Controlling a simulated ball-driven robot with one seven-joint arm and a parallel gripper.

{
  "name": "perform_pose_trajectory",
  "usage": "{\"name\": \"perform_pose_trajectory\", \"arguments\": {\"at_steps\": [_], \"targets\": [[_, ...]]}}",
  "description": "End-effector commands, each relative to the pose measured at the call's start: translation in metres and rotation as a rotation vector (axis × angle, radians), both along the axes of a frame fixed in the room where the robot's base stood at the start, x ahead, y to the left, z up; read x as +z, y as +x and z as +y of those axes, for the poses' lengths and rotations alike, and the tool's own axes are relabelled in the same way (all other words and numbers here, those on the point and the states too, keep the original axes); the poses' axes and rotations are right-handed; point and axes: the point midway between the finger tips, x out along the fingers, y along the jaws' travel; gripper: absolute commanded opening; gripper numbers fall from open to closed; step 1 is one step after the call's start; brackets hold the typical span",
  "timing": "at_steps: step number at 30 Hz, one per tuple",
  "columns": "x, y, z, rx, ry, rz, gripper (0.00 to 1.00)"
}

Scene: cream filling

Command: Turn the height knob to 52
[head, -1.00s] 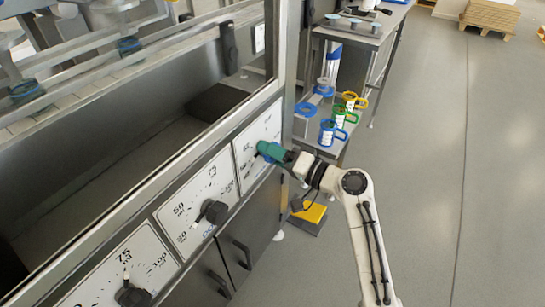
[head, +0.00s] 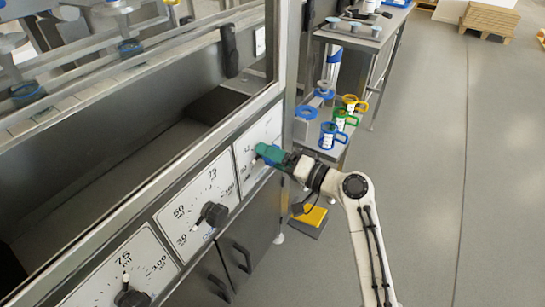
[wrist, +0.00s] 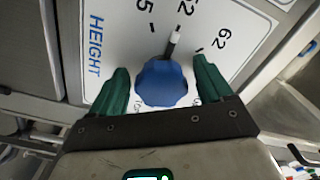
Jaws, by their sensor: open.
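The height knob (wrist: 163,82) is blue and sits on a white dial panel (wrist: 118,22) marked HEIGHT in the wrist view. Its pointer (wrist: 175,38) points up and slightly right, just below a number ending in 2 that is partly cut off by the top edge; 62 is printed further right. My gripper (wrist: 162,65) is open, with one green finger on each side of the knob and small gaps showing. In the head view my gripper (head: 270,154) is at the rightmost dial panel (head: 262,132) and hides the knob.
Two more dials with black knobs, a middle one (head: 213,213) and a lower left one (head: 131,297), line the machine front. A side table (head: 318,150) holds several coloured mugs behind my gripper. A yellow pedal (head: 311,216) is on the floor.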

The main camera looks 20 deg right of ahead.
Motion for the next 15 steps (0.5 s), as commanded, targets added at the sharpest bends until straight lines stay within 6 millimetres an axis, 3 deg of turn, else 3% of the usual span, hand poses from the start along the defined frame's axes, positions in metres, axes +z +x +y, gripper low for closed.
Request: {"name": "perform_pose_trajectory", "arguments": {"at_steps": [5, 15], "targets": [[0.000, -0.014, -0.011, -0.004, 0.000, 0.001, 0.79], [0.000, -0.066, -0.048, -0.004, -0.001, 0.003, 0.79]]}}
